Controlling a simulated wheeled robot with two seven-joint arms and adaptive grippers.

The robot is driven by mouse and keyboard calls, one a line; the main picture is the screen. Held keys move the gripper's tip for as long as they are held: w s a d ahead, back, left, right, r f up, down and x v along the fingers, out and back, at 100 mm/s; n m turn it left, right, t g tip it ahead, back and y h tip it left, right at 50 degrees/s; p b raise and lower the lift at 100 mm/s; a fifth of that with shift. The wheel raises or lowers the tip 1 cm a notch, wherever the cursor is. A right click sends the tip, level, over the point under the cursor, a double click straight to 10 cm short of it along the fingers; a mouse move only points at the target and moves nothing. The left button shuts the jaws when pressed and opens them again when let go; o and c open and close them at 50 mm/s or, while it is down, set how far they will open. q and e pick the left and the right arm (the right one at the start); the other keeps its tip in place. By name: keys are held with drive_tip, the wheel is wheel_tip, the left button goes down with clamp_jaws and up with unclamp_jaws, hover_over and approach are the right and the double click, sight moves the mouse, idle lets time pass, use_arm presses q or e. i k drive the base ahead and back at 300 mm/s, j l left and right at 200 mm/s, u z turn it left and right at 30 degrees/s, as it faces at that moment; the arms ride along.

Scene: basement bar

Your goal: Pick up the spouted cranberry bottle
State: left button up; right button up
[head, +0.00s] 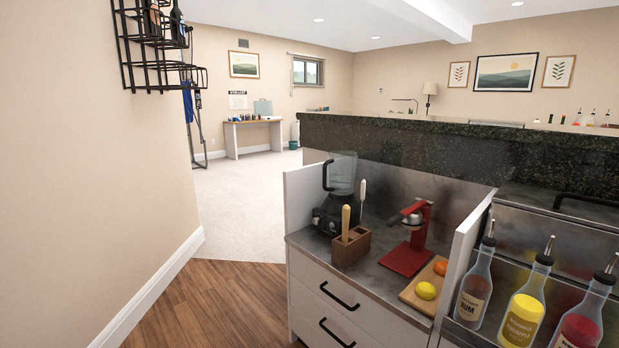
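A spouted bottle with dark red contents (582,318) stands at the lower right corner of the head view, in a metal bottle rack. It has a black collar and a metal pour spout. The bottom edge of the picture cuts it off, and its label is too small to read, but the red colour fits cranberry. To its left stand a spouted bottle with yellow contents (524,308), labelled pineapple, and a clear spouted bottle labelled rum (475,288). Neither of my grippers is in view.
A white panel (461,262) separates the rack from a counter (376,264) with a blender (337,190), a red juicer (412,240) and a fruit board (408,294). A dark stone ledge (450,143) rises behind. Wooden floor (225,308) is clear at left.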

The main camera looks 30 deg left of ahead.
sight(580, 327)
drive_tip(key=u, duration=0.65)
drive_tip(key=l+z, duration=0.1)
drive_tip(key=z, duration=0.35)
drive_tip(key=l+z, duration=0.1)
drive_tip(key=z, duration=0.75)
